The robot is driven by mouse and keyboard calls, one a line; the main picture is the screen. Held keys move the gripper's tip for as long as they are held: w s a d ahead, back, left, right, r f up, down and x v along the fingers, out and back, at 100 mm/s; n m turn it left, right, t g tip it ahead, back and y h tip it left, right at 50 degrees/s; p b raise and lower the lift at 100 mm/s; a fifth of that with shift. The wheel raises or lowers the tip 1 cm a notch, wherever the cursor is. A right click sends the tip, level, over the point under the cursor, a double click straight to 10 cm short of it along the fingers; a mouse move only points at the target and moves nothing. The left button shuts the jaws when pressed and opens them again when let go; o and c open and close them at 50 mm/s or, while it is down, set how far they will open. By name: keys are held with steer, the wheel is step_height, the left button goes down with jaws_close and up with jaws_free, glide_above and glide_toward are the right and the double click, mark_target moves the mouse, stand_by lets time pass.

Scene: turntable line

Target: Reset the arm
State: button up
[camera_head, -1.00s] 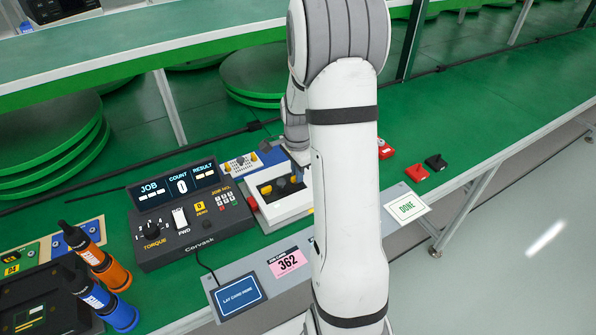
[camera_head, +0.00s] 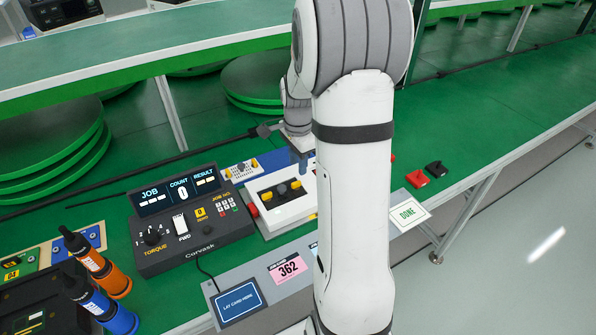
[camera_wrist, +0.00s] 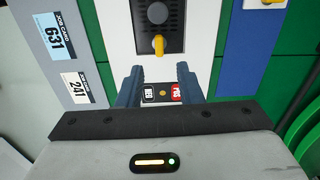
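My gripper (camera_wrist: 158,84) points down in the wrist view, its two dark blue fingers apart. Between them show a black key, a red key and a small orange dot on a pale surface; nothing is clearly held. In the head view my gripper (camera_head: 301,157) is above the back of a white station (camera_head: 285,208) with yellow and dark knobs. My white arm hides the station's right end. In the wrist view a yellow lever (camera_wrist: 158,45) on a dark plate lies just beyond the fingertips.
A torque controller (camera_head: 190,217) stands left of the station. Orange (camera_head: 108,276) and blue (camera_head: 117,318) screwdrivers are at front left. A red block (camera_head: 417,179) and a black block (camera_head: 436,169) lie right of my arm, behind a DONE card (camera_head: 409,212). The green bench at right is mostly clear.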

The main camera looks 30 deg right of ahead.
steer(key=shift+r, duration=0.65)
steer(key=s+a+r+n+t, duration=0.1)
steer(key=s+a+r+n, duration=0.2)
steer(key=s+a+n, duration=0.1)
steer(key=s+a+r+n+p, duration=0.1)
steer(key=s+a+r+n, duration=0.3)
steer(key=s+n, duration=0.3)
steer(key=s+a+r+n+t, duration=0.1)
steer(key=s+a+r+n, duration=0.2)
steer(key=s+a+n, duration=0.3)
steer(key=s, duration=0.2)
steer(key=shift+s+r+t+p, duration=0.3)
steer(key=shift+s+r, duration=0.05)
steer(key=shift+r, duration=0.05)
